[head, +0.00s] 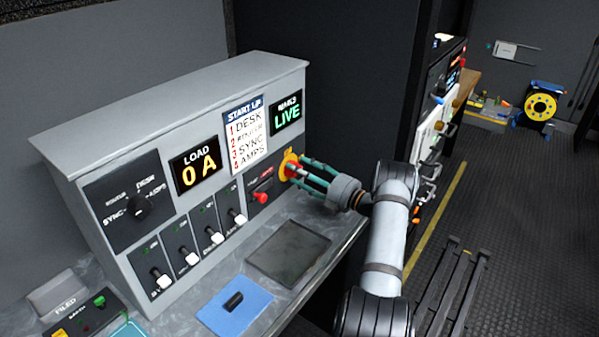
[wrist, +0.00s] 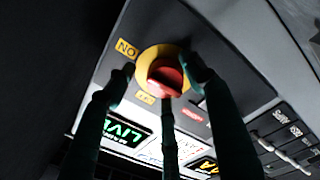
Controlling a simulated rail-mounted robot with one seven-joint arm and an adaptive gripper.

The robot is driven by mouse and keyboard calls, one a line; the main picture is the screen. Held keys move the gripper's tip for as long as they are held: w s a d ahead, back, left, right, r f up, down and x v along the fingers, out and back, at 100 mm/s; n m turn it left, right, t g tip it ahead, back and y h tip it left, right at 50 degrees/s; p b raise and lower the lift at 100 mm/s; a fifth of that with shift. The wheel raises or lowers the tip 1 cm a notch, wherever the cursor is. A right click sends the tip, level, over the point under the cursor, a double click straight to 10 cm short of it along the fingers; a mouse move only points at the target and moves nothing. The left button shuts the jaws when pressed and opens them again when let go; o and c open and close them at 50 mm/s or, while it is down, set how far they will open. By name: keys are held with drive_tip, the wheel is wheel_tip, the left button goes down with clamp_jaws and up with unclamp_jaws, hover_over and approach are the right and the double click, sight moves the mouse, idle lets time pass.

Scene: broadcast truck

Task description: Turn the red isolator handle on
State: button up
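The red isolator handle (wrist: 165,77) sits on a round yellow plate at the right end of the grey console's front. In the wrist view, an ON label (wrist: 126,48) is at the plate's upper left and an OFF label (wrist: 145,98) is below it; I cannot tell exactly which one the handle points to. In the head view the handle is partly hidden by my fingers. My gripper (head: 301,170) is in front of it, with green fingers spread around the handle to the left, right and below. The fingers look open, with no clear grip on the handle.
The console (head: 180,110) carries a LOAD display (head: 195,166) reading 0 A, a green LIVE display (head: 287,112) and a START UP list (head: 244,132). A small red lever (head: 262,198) and a row of white-tipped switches are close by on the left. A dark tray (head: 289,254) lies below.

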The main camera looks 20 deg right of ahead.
drive_tip(key=shift+o, duration=0.5)
drive_tip(key=shift+a, duration=0.25)
drive_tip(key=v, duration=1.2)
